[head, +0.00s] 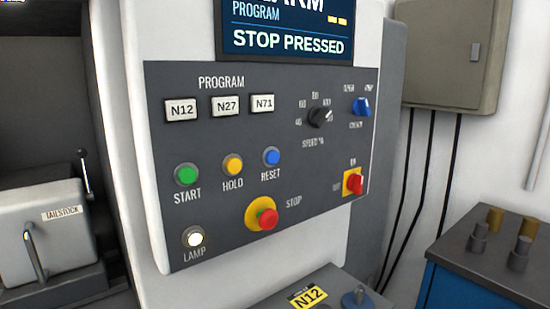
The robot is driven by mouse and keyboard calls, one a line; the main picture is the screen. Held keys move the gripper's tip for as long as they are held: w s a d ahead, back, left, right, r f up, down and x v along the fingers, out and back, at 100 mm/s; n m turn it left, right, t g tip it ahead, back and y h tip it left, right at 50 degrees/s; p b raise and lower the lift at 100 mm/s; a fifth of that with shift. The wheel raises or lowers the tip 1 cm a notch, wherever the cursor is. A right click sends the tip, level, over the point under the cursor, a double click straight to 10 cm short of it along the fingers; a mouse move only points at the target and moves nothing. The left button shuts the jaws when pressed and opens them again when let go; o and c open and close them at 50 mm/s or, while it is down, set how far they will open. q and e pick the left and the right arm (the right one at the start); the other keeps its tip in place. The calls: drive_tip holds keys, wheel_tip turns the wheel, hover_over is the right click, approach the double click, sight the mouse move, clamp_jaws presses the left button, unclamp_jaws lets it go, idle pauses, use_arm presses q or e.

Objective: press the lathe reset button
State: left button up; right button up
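The blue reset button (271,156) is on the grey control panel (225,210), with the label RESET under it. It is the rightmost of a row, beside the yellow HOLD button (233,165) and the green START button (187,174). The screen (285,38) above reads STOP PRESSED, with part of an ALARM line cut off at the top. The red STOP mushroom button (267,219) sits in a yellow ring below RESET. Neither of my grippers shows in the head view.
The panel also has N12, N27 and N71 keys, a black speed knob (320,117), a blue selector (361,106), a red switch (353,183) and a lit lamp (194,238). The tailstock (50,235) stands left; a blue cabinet (475,285) stands right. The panel front is unobstructed.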

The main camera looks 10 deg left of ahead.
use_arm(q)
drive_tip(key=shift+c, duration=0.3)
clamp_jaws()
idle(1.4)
